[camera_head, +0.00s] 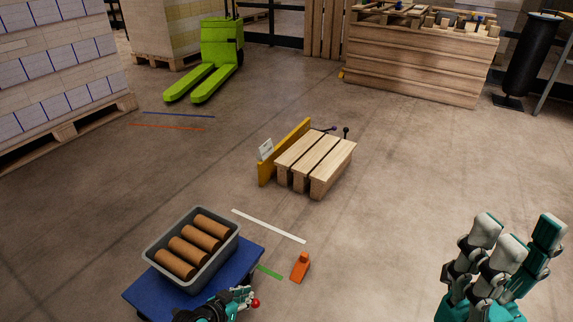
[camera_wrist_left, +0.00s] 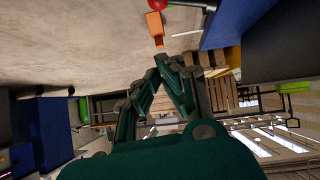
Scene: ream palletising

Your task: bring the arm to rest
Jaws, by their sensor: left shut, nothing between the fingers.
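My left gripper (camera_head: 238,299) is at the bottom of the head view, in front of the blue platform's near right edge. In the left wrist view its fingers (camera_wrist_left: 165,68) come together at the tips with nothing between them. My right gripper (camera_head: 516,238) is at the lower right of the head view, fingers pointing up. Its fingers stand apart with an empty gap, over bare floor. Both grippers are clear of the small wooden pallet (camera_head: 318,160).
A grey bin (camera_head: 191,283) of brown rolls sits on a blue platform (camera_head: 247,262). A red ball (camera_head: 256,302) is beside my left gripper. An orange block (camera_head: 300,267) lies right of it. A green pallet truck (camera_head: 220,50) and wooden crate (camera_head: 415,65) stand behind. Floor right of centre is clear.

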